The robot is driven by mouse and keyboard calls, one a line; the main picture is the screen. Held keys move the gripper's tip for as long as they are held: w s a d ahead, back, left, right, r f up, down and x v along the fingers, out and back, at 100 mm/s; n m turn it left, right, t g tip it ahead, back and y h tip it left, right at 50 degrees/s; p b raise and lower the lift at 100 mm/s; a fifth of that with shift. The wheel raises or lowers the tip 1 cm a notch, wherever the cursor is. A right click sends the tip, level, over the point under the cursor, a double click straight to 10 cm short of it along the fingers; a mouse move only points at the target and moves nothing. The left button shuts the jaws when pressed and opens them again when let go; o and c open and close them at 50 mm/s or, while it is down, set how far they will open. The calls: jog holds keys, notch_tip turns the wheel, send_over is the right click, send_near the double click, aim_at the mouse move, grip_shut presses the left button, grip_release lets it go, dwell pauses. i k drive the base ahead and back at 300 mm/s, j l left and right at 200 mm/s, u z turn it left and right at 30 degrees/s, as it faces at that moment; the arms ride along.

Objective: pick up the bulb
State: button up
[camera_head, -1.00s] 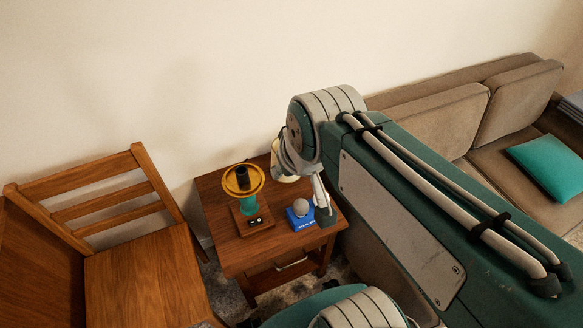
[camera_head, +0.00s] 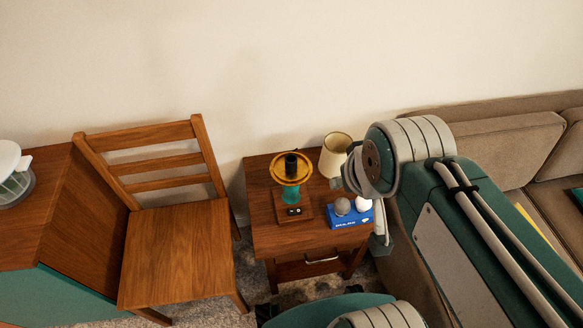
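Two round bulbs sit side by side on a blue box (camera_head: 350,220) at the right front of the small wooden side table. One is a grey bulb (camera_head: 342,206). The other is a white bulb (camera_head: 363,203), just right of it. A lamp base stands left of them, with a yellow ring (camera_head: 291,168), a black socket (camera_head: 291,163) and a teal stem. My gripper (camera_head: 381,238) hangs just right of the box, beyond the table's right edge, apart from both bulbs. My wrist hides part of it, so its opening does not show.
A cream lampshade (camera_head: 335,154) stands at the table's back right, close to my wrist. A wooden chair (camera_head: 178,250) stands left of the table (camera_head: 262,232). A brown sofa (camera_head: 505,150) is on the right. The wall is behind.

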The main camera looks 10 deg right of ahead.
aim_at(363, 205)
jog(key=k+j+z, duration=0.1)
jog(key=z, duration=0.25)
jog(key=k+j+z, duration=0.15)
jog(key=z, duration=0.15)
jog(key=k+j+z, duration=0.2)
jog(key=z, duration=0.15)
